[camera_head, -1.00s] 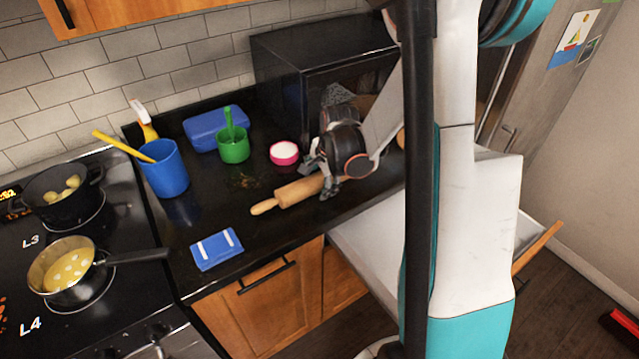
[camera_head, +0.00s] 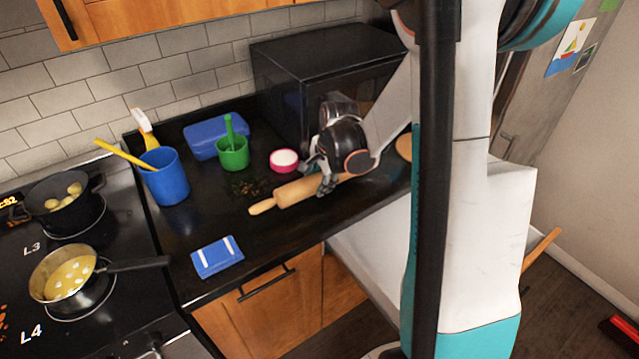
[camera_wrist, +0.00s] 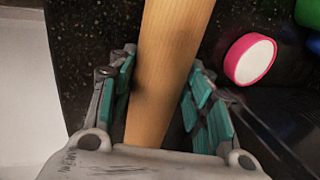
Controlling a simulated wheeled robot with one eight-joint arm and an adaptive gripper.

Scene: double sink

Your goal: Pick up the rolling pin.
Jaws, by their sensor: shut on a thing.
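The wooden rolling pin (camera_head: 296,190) lies along the black countertop, its left handle pointing toward the stove. My gripper (camera_head: 325,181) is around the pin's body, to the right of its middle as far as I can see. In the wrist view the pin (camera_wrist: 172,60) runs between the two teal-padded fingers of my gripper (camera_wrist: 163,95), and the jaws are shut on it. The pin's right end is partly hidden behind my gripper and arm. I cannot tell whether the pin is clear of the counter.
A green cup (camera_head: 233,154), a blue cup (camera_head: 166,178), a blue box (camera_head: 212,138) and a blue packet (camera_head: 217,257) stand around. A black microwave (camera_head: 300,90) is behind my gripper.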

